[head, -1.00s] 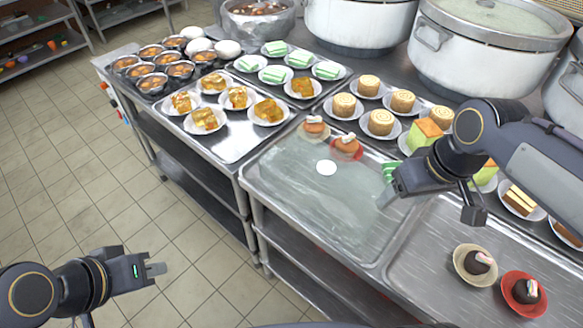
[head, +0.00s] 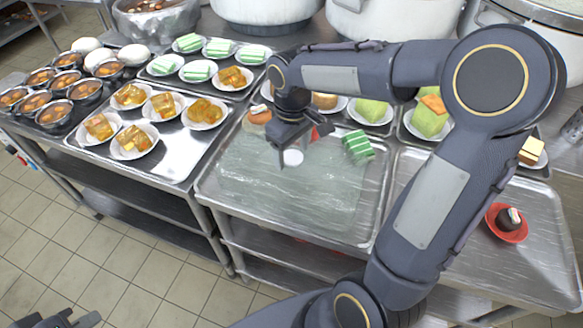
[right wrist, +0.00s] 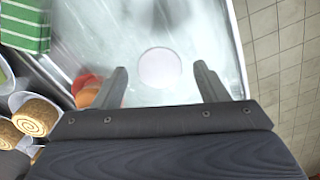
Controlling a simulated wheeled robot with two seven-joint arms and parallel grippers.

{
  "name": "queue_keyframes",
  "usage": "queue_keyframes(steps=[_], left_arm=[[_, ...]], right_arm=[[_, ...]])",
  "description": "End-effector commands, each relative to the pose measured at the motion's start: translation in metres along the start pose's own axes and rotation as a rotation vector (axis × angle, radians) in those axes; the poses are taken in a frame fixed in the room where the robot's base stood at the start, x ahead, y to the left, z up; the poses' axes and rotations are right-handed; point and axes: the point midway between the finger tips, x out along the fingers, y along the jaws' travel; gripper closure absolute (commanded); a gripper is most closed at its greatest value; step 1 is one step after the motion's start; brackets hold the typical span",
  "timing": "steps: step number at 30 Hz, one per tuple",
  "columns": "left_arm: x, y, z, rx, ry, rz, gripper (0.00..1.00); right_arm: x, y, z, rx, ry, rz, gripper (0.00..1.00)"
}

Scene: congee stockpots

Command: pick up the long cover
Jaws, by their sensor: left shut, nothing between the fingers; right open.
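The long cover (head: 300,195) is a wide, clear, faintly greenish sheet lying on the middle steel tray. A round white disc, seemingly its knob (head: 292,157), stands out on it; it also shows in the right wrist view (right wrist: 160,68). My right gripper (head: 284,152) is over the cover's far part, close to the knob. In the right wrist view its open fingers (right wrist: 160,85) are spread either side of the knob, with nothing held; whether they touch the cover I cannot tell. My left gripper (head: 88,319) is shut and empty at the bottom left, partly cut off.
A pastry (head: 258,115) and a green striped cake (head: 357,145) sit at the tray's far edge. Plates of orange cake (head: 134,141) stand left, a red plate (head: 506,233) right. Large pots (head: 365,18) stand behind. My right arm hides part of the right side.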

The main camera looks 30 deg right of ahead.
Motion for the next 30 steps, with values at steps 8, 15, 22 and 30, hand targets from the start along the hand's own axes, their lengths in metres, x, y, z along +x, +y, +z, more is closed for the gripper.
queue_keyframes(steps=[8,15,22,30], left_arm=[[0.0007,-0.0003,0.0003,0.0,0.0,0.0,1.0],[0.0007,-0.0003,0.0003,0.0,0.0,0.0,1.0],[0.0007,-0.0003,0.0003,0.0,0.0,0.0,1.0],[0.0006,-0.0003,0.0002,0.0,0.0,0.0,1.0]], right_arm=[[0.0121,0.0001,0.0001,0.001,0.001,0.0,0.33],[0.0118,0.0,0.0002,0.001,0.001,-0.001,0.54],[0.0116,0.0,0.0002,0.001,0.001,0.0,0.84],[0.0108,0.0,-0.0001,0.001,0.003,0.0,1.0]])
